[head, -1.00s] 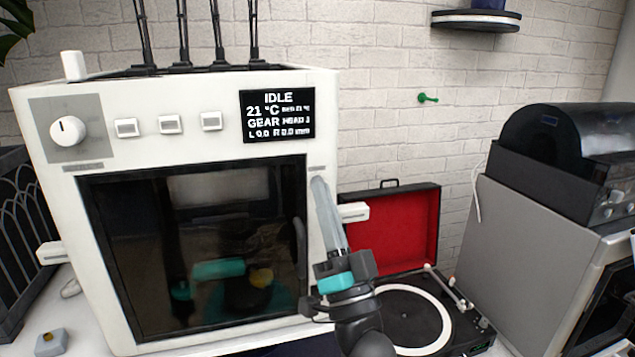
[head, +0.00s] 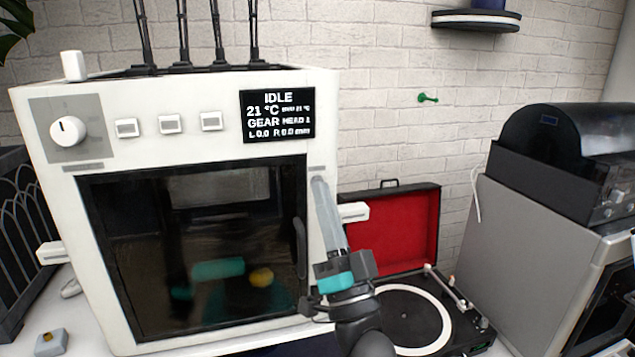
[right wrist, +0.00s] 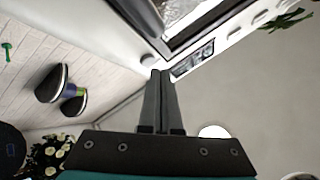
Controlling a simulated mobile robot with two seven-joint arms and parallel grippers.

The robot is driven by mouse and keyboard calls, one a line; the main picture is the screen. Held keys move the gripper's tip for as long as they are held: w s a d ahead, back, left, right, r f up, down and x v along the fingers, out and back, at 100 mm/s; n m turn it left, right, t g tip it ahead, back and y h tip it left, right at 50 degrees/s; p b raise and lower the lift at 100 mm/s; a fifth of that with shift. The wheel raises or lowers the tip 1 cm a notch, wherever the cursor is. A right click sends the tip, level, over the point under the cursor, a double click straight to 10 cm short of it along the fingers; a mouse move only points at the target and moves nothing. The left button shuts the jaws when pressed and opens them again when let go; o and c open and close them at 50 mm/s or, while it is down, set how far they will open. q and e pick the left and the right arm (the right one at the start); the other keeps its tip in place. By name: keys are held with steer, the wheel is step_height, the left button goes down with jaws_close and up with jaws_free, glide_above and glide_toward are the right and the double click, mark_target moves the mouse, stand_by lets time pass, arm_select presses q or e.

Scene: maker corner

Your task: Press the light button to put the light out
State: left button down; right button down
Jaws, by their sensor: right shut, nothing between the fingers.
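A white 3D printer (head: 200,152) with a dark glass door (head: 200,250) fills the left of the head view. Its front has a knob (head: 67,131), three square buttons (head: 170,124) and a display (head: 278,116) reading IDLE. My right gripper (head: 319,182) is shut and empty. Its fingertips are at the front panel right of the door, just below a small grey label (head: 318,168). No light button shows there; the fingers may hide it. The right wrist view shows the shut fingertips (right wrist: 161,73) close to the white panel; contact cannot be told. My left gripper is out of view.
An open record player with a red-lined lid (head: 405,235) stands right of the printer, close behind my right arm. A grey machine (head: 530,245) stands farther right.

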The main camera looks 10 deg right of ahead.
steer(key=shift+w, duration=0.1)
steer(key=shift+w, duration=0.45)
stand_by(0.4)
steer(key=shift+s+p, duration=0.35)
steer(key=shift+s, duration=0.25)
steer(key=s+p, duration=0.2)
steer(key=s, duration=0.4)
